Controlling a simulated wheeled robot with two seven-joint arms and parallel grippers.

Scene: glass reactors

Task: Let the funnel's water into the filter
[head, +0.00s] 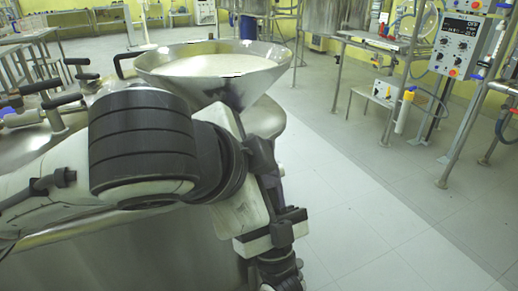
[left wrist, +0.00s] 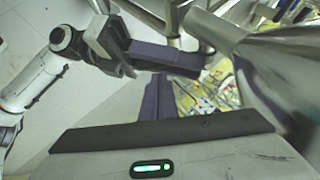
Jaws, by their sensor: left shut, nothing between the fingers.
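The wide metal funnel (head: 215,79) stands upright over a large steel vessel (head: 130,245) in the head view. Pale liquid (head: 215,65) shows inside it. I cannot tell which part is the filter. Any valve is not clearly seen.
Black handles (head: 62,101) stick out at the vessel's left. A control panel (head: 465,45) and pipe frame stand at the right. The tiled floor (head: 390,220) right of the vessel is free. A curved metal body (left wrist: 285,65) is close by in the left wrist view.

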